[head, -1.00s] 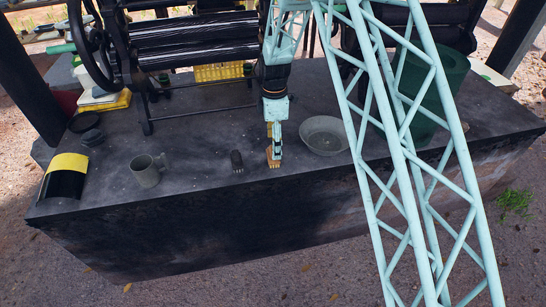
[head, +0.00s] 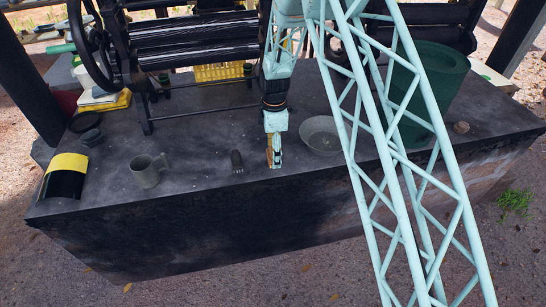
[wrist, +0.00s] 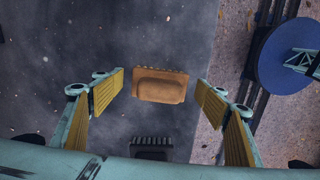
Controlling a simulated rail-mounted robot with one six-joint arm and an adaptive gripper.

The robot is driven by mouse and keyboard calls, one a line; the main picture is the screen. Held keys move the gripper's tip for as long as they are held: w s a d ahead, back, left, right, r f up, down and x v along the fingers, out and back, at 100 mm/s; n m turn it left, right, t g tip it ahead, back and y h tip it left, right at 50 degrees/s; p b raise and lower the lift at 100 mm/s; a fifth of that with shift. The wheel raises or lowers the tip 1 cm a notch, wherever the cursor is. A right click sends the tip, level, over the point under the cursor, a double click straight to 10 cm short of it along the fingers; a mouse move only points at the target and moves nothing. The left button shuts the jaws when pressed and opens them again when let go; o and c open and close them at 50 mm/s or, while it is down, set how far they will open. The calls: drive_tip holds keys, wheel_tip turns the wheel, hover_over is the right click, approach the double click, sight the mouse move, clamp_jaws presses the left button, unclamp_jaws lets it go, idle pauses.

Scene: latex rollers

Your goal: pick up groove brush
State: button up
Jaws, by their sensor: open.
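Two brushes lie near the bench's front edge. The tan brush (wrist: 160,85), with a raised back and a toothed edge, is in the wrist view, centred between my fingers and beyond their tips. It is mostly hidden behind my gripper (head: 274,156) in the head view. The dark brush (head: 237,161) lies just left of my gripper there. It also shows at the wrist view's bottom edge (wrist: 151,143), partly cut off. I cannot tell which is the groove brush. My gripper is open and empty, with yellow pads on both fingers. It is low over the bench front.
The dark bench (head: 200,188) ends close in front. A grey mug (head: 146,171) stands left, a grey bowl (head: 322,134) right. A green container (head: 433,90) stands further right. The roller machine (head: 195,45) rises behind. A black-and-yellow curved piece (head: 66,175) lies at the left end.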

idle(0.5)
drive_tip(key=c, duration=1)
drive_tip(key=shift+o, duration=0.2)
drive_tip(key=shift+r, duration=0.2)
drive_tip(key=shift+r, duration=1.55)
drive_tip(key=shift+s+r, duration=0.1)
drive_tip(key=shift+s, duration=0.05)
drive_tip(key=s+d+r, duration=0.1)
drive_tip(key=s+d, duration=0.3)
drive_tip(key=s, duration=1.1)
drive_tip(key=shift+d+r, duration=0.2)
